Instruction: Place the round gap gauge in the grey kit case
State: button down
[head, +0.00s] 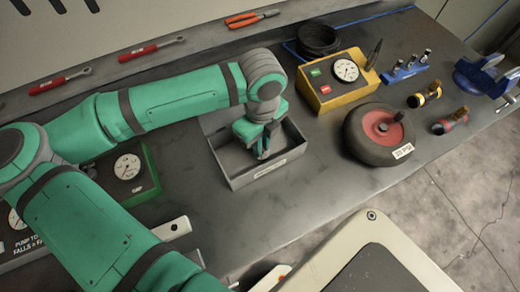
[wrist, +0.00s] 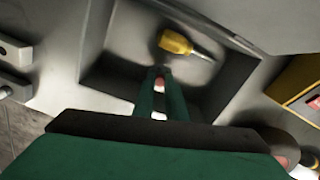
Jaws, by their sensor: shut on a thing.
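The grey kit case (head: 250,178) is an open box with a label on its front wall, in the middle of the bench. In the wrist view the case (wrist: 120,75) lies under my fingers. My gripper (head: 263,152) points down over the inside of the case. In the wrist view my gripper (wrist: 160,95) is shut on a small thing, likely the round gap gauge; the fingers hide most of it. Small reddish and white bits show at and between the fingers. I cannot tell whether it touches the case floor. A yellow-handled tool (wrist: 178,42) lies in the case.
A yellow gauge box (head: 338,85) and a black-and-red wheel (head: 380,133) stand to the right of the case. A green gauge box (head: 130,172) is to the left, near my arm. Red-handled tools (head: 150,49) lie at the back. Bare bench lies in front of the case.

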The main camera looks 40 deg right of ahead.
jog(key=shift+f, duration=1.9)
jog(key=c, duration=1.8)
grip_release()
jog(key=shift+f, duration=0.1)
jog(key=shift+o, duration=0.2)
notch_tip(320, 180, up, 12)
jog(key=shift+r, duration=0.15)
